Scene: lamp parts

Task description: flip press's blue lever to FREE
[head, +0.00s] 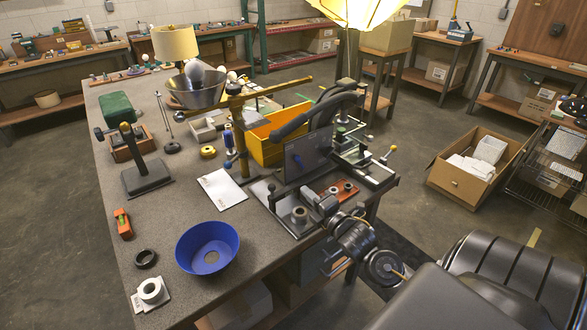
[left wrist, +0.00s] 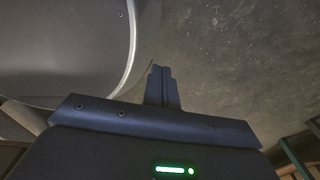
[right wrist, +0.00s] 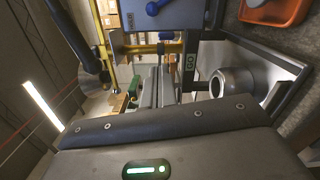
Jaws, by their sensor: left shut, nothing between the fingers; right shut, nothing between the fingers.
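The press (head: 308,155) stands on the right side of the workbench, with a dark upright panel. A small blue lever (head: 297,160) sits on the panel's face. In the right wrist view the lever (right wrist: 154,7) is at the top edge, partly cut off; I cannot read which marking it points at. My right gripper (head: 310,193) is shut and empty, low in front of the panel and apart from the lever. Its closed fingers also show in the right wrist view (right wrist: 159,70). My left gripper (left wrist: 161,69) is shut and empty over bare floor, outside the head view.
A metal cup (head: 299,215) stands on the press's base close to my right gripper. A red tray (head: 329,194) lies to its right. A brass post (head: 238,130) and a yellow bin (head: 264,150) stand behind. A blue bowl (head: 207,248) sits at front left.

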